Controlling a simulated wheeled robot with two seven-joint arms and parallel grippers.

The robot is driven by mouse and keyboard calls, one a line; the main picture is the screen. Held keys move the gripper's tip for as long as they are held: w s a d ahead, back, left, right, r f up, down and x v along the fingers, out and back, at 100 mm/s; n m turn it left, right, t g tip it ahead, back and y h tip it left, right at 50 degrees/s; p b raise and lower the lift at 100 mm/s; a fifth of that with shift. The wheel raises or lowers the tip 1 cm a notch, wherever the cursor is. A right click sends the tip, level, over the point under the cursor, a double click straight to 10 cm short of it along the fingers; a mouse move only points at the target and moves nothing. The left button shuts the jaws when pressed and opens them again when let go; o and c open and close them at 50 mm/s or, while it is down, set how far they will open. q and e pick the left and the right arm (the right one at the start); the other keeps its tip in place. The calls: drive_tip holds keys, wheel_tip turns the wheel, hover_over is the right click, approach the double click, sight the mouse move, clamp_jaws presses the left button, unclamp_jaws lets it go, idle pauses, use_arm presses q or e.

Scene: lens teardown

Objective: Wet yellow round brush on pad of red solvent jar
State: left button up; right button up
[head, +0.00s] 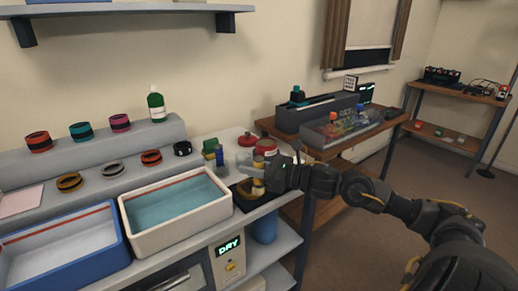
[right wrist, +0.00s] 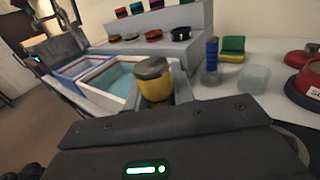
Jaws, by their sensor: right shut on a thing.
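My right gripper (head: 264,172) is shut on the yellow round brush (head: 258,187), at the right end of the wash bench. In the right wrist view the brush (right wrist: 156,85) stands up beyond the gripper body as a yellow cylinder with a dark grey top. Its bristles cannot be made out. The red solvent jar (head: 266,146) stands just behind the gripper in the head view. In the right wrist view the jar (right wrist: 306,80) is at the right edge, partly cut off, apart from the brush. My left gripper does not show clearly.
A cream tray of bluish liquid (head: 180,200) and a blue tray (head: 62,248) lie to the left. A blue bottle (right wrist: 212,55), a green-yellow sponge (right wrist: 232,48) and a pale translucent block (right wrist: 254,78) stand between brush and jar. Several lens rings line the stepped shelf (head: 105,150).

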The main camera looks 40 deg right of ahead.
drive_tip(key=s+a+f+n+g+y, duration=0.2)
drive_tip(key=s+a+f, duration=0.1)
drive_tip(key=a, duration=0.4)
drive_tip(key=s+a+f+n+g+y, duration=0.2)
drive_tip(key=s+a+f+y, duration=0.1)
drive_tip(key=s+a, duration=0.3)
drive_tip(key=shift+s+a+n+g, duration=0.3)
drive_tip(key=shift+a+g, duration=0.1)
drive_tip(key=shift+d+f, duration=0.15)
drive_tip(key=shift+f, duration=0.05)
drive_tip(key=shift+s+f, duration=0.1)
